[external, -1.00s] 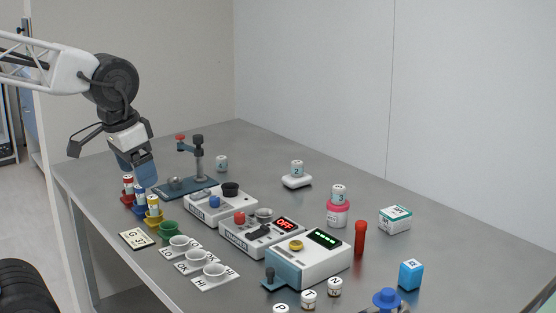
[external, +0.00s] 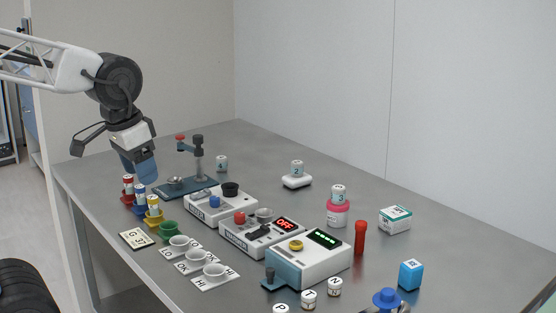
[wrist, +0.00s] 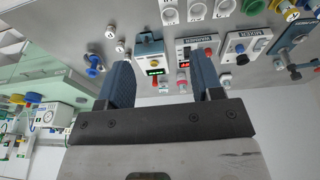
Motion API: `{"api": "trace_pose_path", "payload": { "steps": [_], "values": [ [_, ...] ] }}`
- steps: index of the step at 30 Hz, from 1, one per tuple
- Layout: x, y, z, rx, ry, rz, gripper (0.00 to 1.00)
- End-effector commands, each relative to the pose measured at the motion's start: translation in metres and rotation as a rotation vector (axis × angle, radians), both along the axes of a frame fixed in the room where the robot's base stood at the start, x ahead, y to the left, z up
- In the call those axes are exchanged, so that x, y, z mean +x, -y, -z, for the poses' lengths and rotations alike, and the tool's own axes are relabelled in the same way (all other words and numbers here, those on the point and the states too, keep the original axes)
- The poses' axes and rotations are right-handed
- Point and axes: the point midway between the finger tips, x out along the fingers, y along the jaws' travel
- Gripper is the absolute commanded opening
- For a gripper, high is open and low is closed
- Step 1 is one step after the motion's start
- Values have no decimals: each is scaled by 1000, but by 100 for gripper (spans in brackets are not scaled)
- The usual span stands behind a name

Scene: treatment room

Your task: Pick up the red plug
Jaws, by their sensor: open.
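A plain red cylinder (external: 360,238) stands upright on the table, right of the white machine with the green display. A red-and-white capped piece (external: 128,186) stands in a red holder at the table's left edge, beside similar blue and yellow ones. I cannot tell which of these is the red plug. My gripper (external: 143,180) has blue fingers and hangs near the left-edge row in the external view, seemingly above it. In the wrist view my gripper (wrist: 163,70) is open, its fingers wide apart with nothing held between them.
Machines, including one with a red OFF display (external: 285,224), fill the table's middle. A dark blue stand (external: 182,189) with a red-topped post is behind the row. White cups (external: 215,271) stand on labelled cards in front.

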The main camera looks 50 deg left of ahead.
Motion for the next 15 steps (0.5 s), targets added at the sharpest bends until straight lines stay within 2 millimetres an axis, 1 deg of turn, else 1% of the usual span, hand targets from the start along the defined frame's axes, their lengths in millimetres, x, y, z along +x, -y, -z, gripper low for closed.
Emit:
{"api": "trace_pose_path", "payload": {
  "steps": [5,8,15],
  "values": [
    [19,6,1,-58,-40,-58,60],
    [36,12,2,-110,-73,-112,60],
    [88,27,9,-260,-175,-269,60]
  ]
}}
